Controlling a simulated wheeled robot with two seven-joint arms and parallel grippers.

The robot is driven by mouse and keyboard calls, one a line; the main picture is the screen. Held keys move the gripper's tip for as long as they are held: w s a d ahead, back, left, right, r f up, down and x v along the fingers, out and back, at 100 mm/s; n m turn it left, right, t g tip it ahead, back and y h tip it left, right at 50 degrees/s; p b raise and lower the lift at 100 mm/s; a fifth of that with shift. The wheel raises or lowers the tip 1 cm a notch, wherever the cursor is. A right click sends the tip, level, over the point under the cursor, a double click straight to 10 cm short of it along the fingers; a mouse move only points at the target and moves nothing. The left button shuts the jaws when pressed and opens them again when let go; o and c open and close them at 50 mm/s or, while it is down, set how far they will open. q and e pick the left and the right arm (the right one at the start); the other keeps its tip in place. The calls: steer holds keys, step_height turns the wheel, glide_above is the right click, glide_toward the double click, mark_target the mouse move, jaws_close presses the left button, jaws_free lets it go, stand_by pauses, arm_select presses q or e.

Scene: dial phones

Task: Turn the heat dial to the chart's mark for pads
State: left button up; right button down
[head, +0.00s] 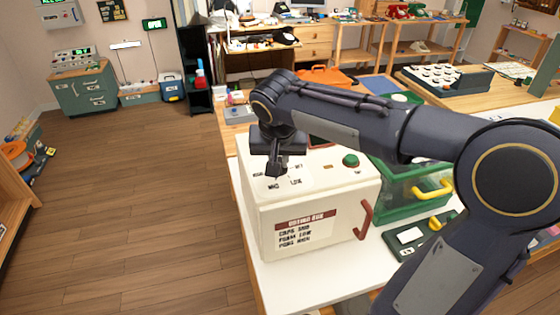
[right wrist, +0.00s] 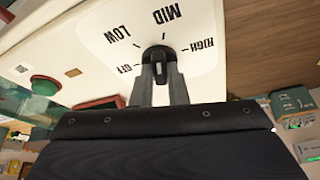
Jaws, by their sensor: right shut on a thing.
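The cream drying box (head: 310,225) stands on the white table, with the heat dial on its top. In the right wrist view the black dial knob (right wrist: 158,56) sits among the marks OFF, LOW, MID and HIGH. Its ridge lies roughly in line with MID; its pointer tip is hard to make out. My right gripper (right wrist: 162,76) is shut on the knob; in the head view the gripper (head: 275,172) reaches down onto the box top and hides the dial. The chart (head: 297,233) on the box front has a line for pads that seems to read HIGH. My left gripper is out of view.
A green button (head: 350,160) is on the box top and a red handle (head: 364,218) on its side. A green case (head: 405,190) with a yellow handle stands close to the right. My right arm crosses above them. Open wooden floor lies to the left.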

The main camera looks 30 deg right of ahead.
steer(key=m, duration=0.2)
steer(key=m+g+h, duration=0.1)
steer(key=shift+w+a+m+b, duration=0.15)
steer(key=shift+m+b, duration=0.15)
steer(key=shift+m, duration=0.1)
steer(key=m+g, duration=0.1)
steer(key=m, duration=0.2)
steer(key=shift+w+a+m+h, duration=0.1)
steer(key=shift+w+m+h, duration=0.05)
steer(key=shift+m+h, duration=0.2)
steer(key=m, duration=0.1)
steer(key=m+g, duration=0.1)
steer(key=m, duration=0.1)
steer(key=shift+w+r+m+g+h, duration=0.1)
steer(key=shift+m+g+h, duration=0.15)
steer(key=shift+g, duration=0.05)
steer(key=shift+w+m+g+p, duration=0.15)
steer(key=shift+m+g+p, duration=0.5)
steer(key=shift+m, duration=1.25)
steer(key=c, duration=1.4)
jaws_free()
steer(key=shift+c, duration=0.2)
steer(key=v, duration=0.7)
steer(key=shift+r, duration=0.35)
